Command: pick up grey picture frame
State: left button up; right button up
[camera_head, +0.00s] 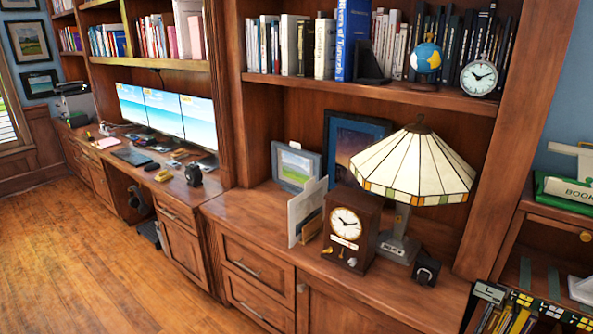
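A grey picture frame (296,166) with a green landscape picture leans upright at the back of the wooden counter, in the left part of the bookcase niche. Its lower right part is partly hidden by upright papers in a holder (306,210). A larger dark blue frame (352,146) stands behind it to the right. Neither of my grippers is in view.
A wooden clock (347,228), a stained-glass lamp (412,170) and a small black object (426,271) stand right of the papers. The counter (245,207) is bare left of the papers. A shelf (370,92) with books, globe and round clock hangs above. The wood floor (70,260) is open at left.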

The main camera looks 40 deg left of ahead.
aim_at(292, 167)
jog(key=u, duration=1.25)
jog(key=z, duration=0.45)
jog(key=j, duration=0.05)
